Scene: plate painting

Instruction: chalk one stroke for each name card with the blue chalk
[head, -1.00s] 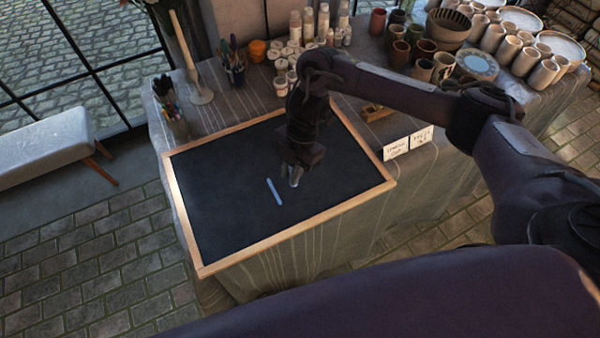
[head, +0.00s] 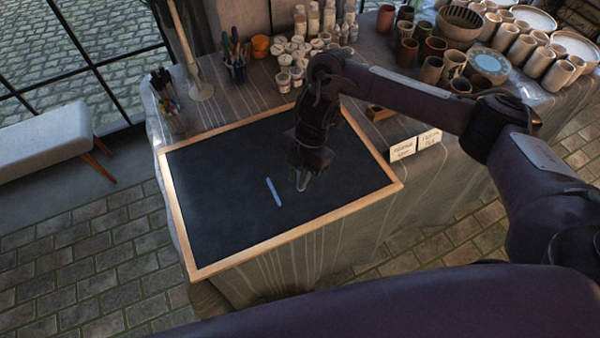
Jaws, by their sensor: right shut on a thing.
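A black chalkboard with a wooden frame (head: 290,235) lies on the table. My right gripper (head: 302,180) is just right of the stroke, low over the board and pointing down. It is shut on the blue chalk (head: 302,187), of which only a small pale tip shows. I cannot tell whether the tip touches the board or has left a mark there. Two white name cards, one (head: 403,149) left of the other (head: 429,138), stand beyond the board's right edge; their writing is too small to read. My left gripper is not in view.
Pots of brushes (head: 233,62), small paint jars (head: 290,50) and a small wooden block (head: 379,112) stand behind the board. Clay cups (head: 432,70) and bowls fill the table's far right. The board's left part is clear. My right arm spans above the cards' side.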

